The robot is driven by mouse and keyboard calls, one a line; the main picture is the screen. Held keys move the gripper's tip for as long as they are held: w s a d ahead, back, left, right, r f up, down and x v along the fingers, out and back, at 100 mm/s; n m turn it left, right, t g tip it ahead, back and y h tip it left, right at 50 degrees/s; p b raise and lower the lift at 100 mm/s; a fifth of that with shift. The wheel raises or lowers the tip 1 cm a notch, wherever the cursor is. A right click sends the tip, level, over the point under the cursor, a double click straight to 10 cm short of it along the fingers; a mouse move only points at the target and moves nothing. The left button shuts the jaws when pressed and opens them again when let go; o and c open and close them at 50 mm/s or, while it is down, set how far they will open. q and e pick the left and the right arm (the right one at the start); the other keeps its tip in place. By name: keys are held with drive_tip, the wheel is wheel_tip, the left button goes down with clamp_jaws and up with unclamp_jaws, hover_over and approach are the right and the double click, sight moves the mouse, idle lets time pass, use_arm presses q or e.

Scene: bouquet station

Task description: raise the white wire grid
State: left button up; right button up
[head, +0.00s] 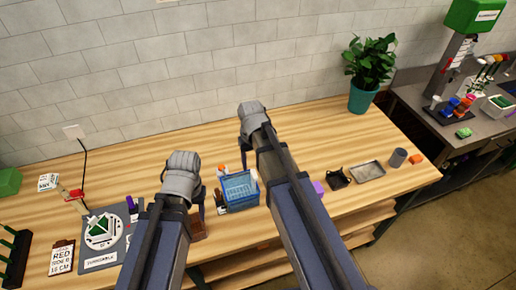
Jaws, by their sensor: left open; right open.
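The white wire grid (239,187) appears as a pale grid at the top of a small blue crate (241,206) near the front middle of the table. My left gripper (201,207) is open, just left of the crate and mostly hidden by its own arm. My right gripper (246,168) is open, close to the crate's back right side and largely hidden behind its arm. I see neither gripper holding the grid. Whether any finger touches it cannot be told.
Small bottles stand around the crate. A grey tray (368,172), a black holder (338,179), a grey cup (397,158) and a potted plant (368,70) are to the right. A clipboard (62,257) and a dark mat (91,262) lie left. The table's back middle is clear.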

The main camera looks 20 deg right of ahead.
sight(254, 174)
drive_tip(key=shift+w+d+r, duration=0.3)
drive_tip(key=shift+w+d, duration=0.15)
drive_tip(key=shift+w, duration=0.25)
drive_tip(key=shift+s+a+f, duration=0.1)
drive_tip(key=shift+s+f, duration=0.1)
wheel_tip(254, 174, down, 8)
drive_tip(key=b, duration=0.7)
drive_tip(key=shift+w+r+b, duration=0.1)
drive_tip(key=shift+r+b, duration=0.15)
drive_tip(key=shift+b, duration=0.15)
use_arm(q)
wheel_tip(254, 174, down, 7)
drive_tip(key=shift+w+d, duration=0.15)
drive_tip(key=shift+w, duration=0.25)
use_arm(e)
drive_tip(key=shift+r, duration=0.1)
clamp_jaws()
